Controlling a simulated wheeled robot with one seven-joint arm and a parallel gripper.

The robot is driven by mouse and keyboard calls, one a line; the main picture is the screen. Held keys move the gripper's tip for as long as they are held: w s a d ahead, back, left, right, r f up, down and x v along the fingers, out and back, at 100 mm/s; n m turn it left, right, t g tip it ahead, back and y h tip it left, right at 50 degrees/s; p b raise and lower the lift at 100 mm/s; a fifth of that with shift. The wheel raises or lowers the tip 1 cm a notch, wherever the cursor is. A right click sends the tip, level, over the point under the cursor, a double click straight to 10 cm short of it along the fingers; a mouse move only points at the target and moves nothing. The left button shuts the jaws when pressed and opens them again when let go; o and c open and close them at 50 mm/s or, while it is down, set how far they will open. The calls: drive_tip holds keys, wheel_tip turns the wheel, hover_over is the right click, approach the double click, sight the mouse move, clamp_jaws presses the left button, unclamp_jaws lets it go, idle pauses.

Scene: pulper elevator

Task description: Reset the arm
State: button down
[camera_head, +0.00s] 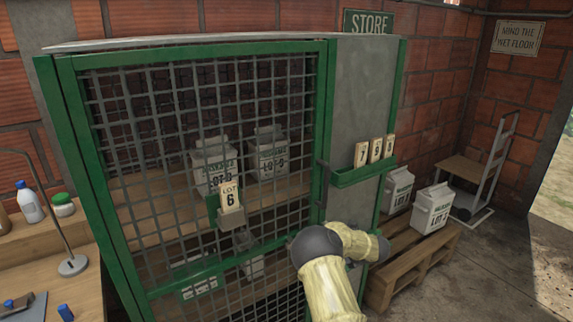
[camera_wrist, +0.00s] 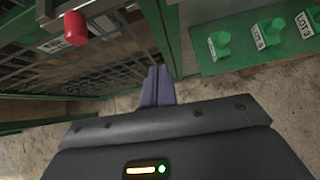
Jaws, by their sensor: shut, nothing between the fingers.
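My arm (camera_head: 330,262), in a pale yellow sleeve with dark joints, reaches up from the bottom of the head view in front of the caged store cabinet's right side. My gripper (camera_wrist: 157,84) shows in the wrist view with its two purple-grey fingers together and nothing between them. I cannot make out the gripper in the head view. In the wrist view the fingertips lie between the cabinet's mesh on the left and a green ledge (camera_wrist: 240,62) with green pegs and lot tags on the right.
The green-framed mesh door (camera_head: 190,150) holds a LOT 6 tag (camera_head: 230,197), with white sacks (camera_head: 213,165) behind it. A green rack (camera_head: 362,176) carries several number tags. A pallet (camera_head: 410,262) with sacks and a hand truck (camera_head: 485,175) stand right. A wooden bench (camera_head: 45,255) is left.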

drive_tip(key=s+d+r+m+t+h, duration=0.1)
drive_tip(key=s+d+r+m+h, duration=0.4)
drive_tip(key=m, duration=0.6)
drive_tip(key=s+r+m+t+h, duration=0.1)
drive_tip(key=s+r+m, duration=0.2)
drive_tip(key=r+m, duration=0.5)
drive_tip(key=s+a+r+m+g+y, duration=0.1)
drive_tip(key=s+a+m+g, duration=0.4)
drive_tip(key=s+m, duration=0.75)
drive_tip(key=s+a+m+g+y, duration=0.15)
drive_tip(key=s+a+m, duration=0.65)
drive_tip(key=s, duration=0.8)
wheel_tip(320, 180, up, 14)
drive_tip(key=s+m+g+p, duration=0.1)
drive_tip(key=p, duration=1.2)
drive_tip(key=shift+s+d+h+p, duration=0.2)
drive_tip(key=shift+d+h+p, duration=0.05)
drive_tip(key=shift+h+p, duration=0.15)
drive_tip(key=shift+f, duration=0.1)
